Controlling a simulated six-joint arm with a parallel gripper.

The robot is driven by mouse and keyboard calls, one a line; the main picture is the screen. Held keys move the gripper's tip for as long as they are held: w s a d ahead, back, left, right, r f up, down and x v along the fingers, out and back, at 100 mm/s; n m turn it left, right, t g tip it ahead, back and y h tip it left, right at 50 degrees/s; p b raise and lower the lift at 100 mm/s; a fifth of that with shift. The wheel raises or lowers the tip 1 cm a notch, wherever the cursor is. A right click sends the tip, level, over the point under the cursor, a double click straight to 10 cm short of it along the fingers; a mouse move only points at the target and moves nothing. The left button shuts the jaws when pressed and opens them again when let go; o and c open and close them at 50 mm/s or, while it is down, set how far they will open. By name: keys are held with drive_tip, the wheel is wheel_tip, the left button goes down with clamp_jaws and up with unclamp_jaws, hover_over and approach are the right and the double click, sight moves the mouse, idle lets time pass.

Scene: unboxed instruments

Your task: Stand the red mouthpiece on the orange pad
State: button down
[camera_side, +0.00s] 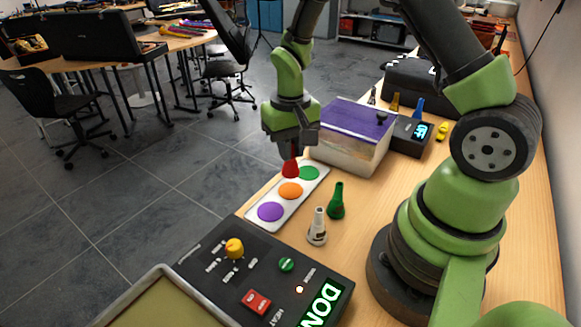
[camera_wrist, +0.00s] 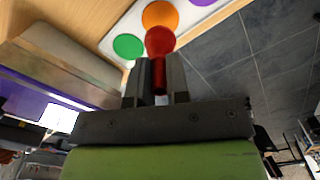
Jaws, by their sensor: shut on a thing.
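The red mouthpiece (camera_side: 290,168) is upright in my gripper (camera_side: 291,150), wide end down. It hangs over the white tray (camera_side: 316,184), close to the orange pad (camera_side: 290,191) and the green pad (camera_side: 309,173). In the wrist view the red mouthpiece (camera_wrist: 159,45) sits between the fingers of my gripper (camera_wrist: 159,75), which are shut on it. There it overlaps the near edge of the orange pad (camera_wrist: 160,14). I cannot tell exactly how high it is above the tray. The purple pad (camera_side: 271,212) is bare.
A green mouthpiece (camera_side: 337,203) and a white mouthpiece (camera_side: 317,228) stand on the table right of the tray. A purple-topped box (camera_side: 350,138) stands close behind my gripper. A black control panel (camera_side: 262,278) lies in front. The table's left edge runs beside the tray.

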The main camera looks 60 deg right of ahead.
sight(290, 166)
drive_tip(key=shift+f, duration=2.15)
drive_tip(key=shift+f, duration=0.1)
drive_tip(key=c, duration=1.1)
unclamp_jaws()
wheel_tip(290, 166, up, 12)
drive_tip(key=shift+f, duration=0.1)
drive_tip(key=s+a+r+n+t+y, duration=0.1)
drive_tip(key=s+a+r+t, duration=0.2)
drive_tip(key=s+r, duration=0.4)
drive_tip(key=s+a+r+n+t+y, duration=0.1)
drive_tip(key=s+a+r+t, duration=0.3)
drive_tip(key=s+r, duration=0.3)
drive_tip(key=shift+s+a+r, duration=0.3)
drive_tip(key=shift+s+a, duration=0.05)
drive_tip(key=shift+a, duration=0.1)
